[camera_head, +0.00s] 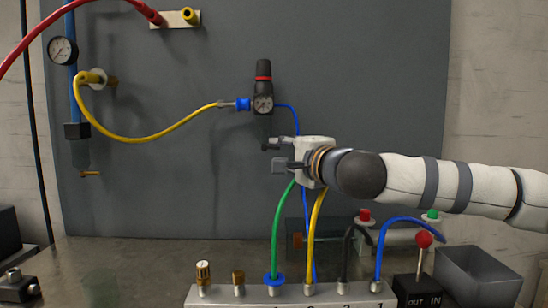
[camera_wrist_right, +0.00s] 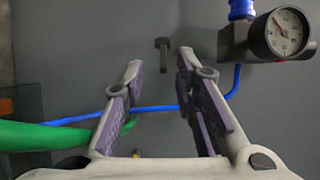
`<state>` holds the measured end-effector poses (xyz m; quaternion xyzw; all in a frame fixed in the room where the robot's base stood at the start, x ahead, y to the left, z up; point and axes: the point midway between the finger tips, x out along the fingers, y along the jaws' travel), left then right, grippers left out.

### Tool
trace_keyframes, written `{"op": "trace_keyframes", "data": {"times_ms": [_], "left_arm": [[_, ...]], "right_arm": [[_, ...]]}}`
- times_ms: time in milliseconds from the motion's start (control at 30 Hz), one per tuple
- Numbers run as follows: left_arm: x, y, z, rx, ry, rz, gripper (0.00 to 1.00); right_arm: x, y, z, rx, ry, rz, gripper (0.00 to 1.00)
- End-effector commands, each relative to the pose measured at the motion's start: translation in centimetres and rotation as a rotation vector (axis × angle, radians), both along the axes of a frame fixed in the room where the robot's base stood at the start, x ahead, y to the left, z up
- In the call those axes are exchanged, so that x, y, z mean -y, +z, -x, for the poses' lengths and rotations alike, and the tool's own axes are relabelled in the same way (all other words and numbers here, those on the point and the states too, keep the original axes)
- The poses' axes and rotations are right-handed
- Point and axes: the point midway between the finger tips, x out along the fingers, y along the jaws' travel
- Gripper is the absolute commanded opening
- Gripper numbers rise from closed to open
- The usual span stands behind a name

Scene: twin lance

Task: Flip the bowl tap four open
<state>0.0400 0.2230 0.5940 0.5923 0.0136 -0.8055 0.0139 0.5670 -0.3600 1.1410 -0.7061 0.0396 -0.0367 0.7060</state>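A filter-regulator unit with a black knob, red ring and round gauge (camera_head: 263,103) is on the grey panel. The gauge also shows in the right wrist view (camera_wrist_right: 285,32). A small dark T-shaped piece (camera_wrist_right: 162,54), perhaps a tap lever, shows beyond my fingertips, apart from them. A small yellow lever (camera_head: 90,174) sits under the filter at the far left. No number shows on either. My right gripper (camera_head: 277,153) is at the panel just below the regulator; in its wrist view (camera_wrist_right: 160,82) its fingers are apart with nothing between the tips. My left gripper is not in view.
A green hose (camera_head: 281,230), a yellow hose (camera_head: 317,215) and blue hoses rise close below my right gripper from a numbered manifold (camera_head: 240,295). A yellow hose (camera_head: 150,137) hangs across the panel's left. A grey bin (camera_head: 478,275) stands at the right.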

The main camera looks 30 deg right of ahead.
Motion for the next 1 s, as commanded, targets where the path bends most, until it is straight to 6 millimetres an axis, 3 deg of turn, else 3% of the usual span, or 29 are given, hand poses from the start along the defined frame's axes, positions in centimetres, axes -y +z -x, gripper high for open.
{"op": "trace_keyframes", "data": {"times_ms": [133, 433, 567, 1000], "left_arm": [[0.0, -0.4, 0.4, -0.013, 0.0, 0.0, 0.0], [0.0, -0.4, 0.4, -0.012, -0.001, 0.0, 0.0], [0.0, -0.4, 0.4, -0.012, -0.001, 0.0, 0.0], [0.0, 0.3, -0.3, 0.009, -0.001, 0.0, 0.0]], "right_arm": [[0.2, 0.0, -1.9, 0.0, 0.0, 0.0, 0.27], [0.2, 0.3, -2.3, 0.004, 0.001, -0.001, 0.27], [0.2, 0.3, -2.2, 0.004, 0.001, -0.001, 0.0], [0.5, 0.7, -2.1, 0.008, 0.042, 0.0, 0.0]]}}
